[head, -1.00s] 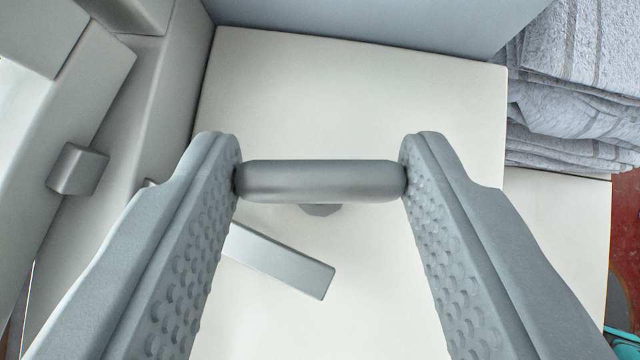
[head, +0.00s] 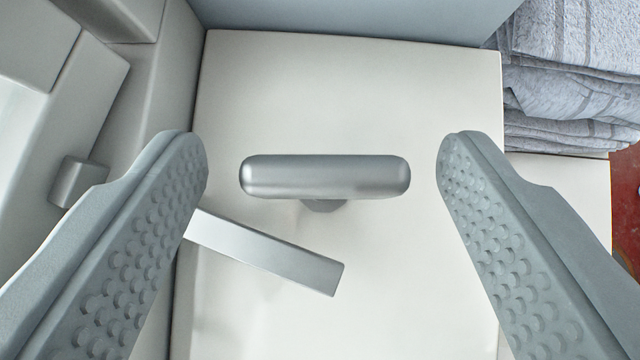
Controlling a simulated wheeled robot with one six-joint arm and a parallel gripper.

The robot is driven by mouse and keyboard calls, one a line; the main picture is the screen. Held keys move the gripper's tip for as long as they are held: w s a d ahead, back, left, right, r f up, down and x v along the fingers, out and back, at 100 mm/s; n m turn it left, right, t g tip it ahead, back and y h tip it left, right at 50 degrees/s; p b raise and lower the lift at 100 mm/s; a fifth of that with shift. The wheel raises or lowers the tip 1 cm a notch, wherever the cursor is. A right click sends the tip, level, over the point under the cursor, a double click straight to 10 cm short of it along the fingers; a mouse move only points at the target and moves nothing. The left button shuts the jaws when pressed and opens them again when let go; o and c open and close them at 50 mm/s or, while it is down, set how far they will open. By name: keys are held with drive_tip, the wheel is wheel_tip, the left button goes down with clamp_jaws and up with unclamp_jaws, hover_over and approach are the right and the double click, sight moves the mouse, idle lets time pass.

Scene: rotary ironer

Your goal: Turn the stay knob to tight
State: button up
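The stay knob appears to be the grey metal bar-shaped handle (head: 324,176) on a short dark stem, in front of a white panel (head: 350,90). The bar lies level across the middle of the head view. My gripper (head: 322,165) is open, with one finger to the left of the bar and one to the right. Clear gaps show between both bar ends and the fingertips, so nothing is held. No tight or loose marking is visible.
A flat grey metal lever (head: 265,252) slants below the bar, its left end behind my left finger. A grey block (head: 78,181) sits on the machine frame at the left. Folded grey cloths (head: 570,80) are stacked at the upper right.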

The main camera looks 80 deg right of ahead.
drive_tip(key=shift+r, duration=0.1)
drive_tip(key=v, duration=0.7)
drive_tip(key=shift+a, duration=0.2)
drive_tip(key=shift+r, duration=0.15)
drive_tip(key=s+a+n+t+y, duration=0.2)
drive_tip(key=s+a+n+t, duration=0.15)
drive_tip(key=s, duration=0.35)
drive_tip(key=s+a+r+n+t+y, duration=0.1)
drive_tip(key=s+a+n+t, duration=0.25)
drive_tip(key=s, duration=0.35)
drive_tip(key=s+a+n+t+y, duration=0.25)
drive_tip(key=s+a+n, duration=0.2)
drive_tip(key=s, duration=0.35)
drive_tip(key=s+a+f+n+t+y, duration=0.1)
drive_tip(key=s+a+f+n+t, duration=0.1)
drive_tip(key=s+f, duration=0.8)
drive_tip(key=s+a+f+n+t+y, duration=0.2)
drive_tip(key=s+a+f+t, duration=0.3)
drive_tip(key=s+f, duration=0.5)
drive_tip(key=s+n, duration=0.1)
drive_tip(key=s, duration=0.5)
drive_tip(key=shift+s+f, duration=0.2)
drive_tip(key=shift+s, duration=0.15)
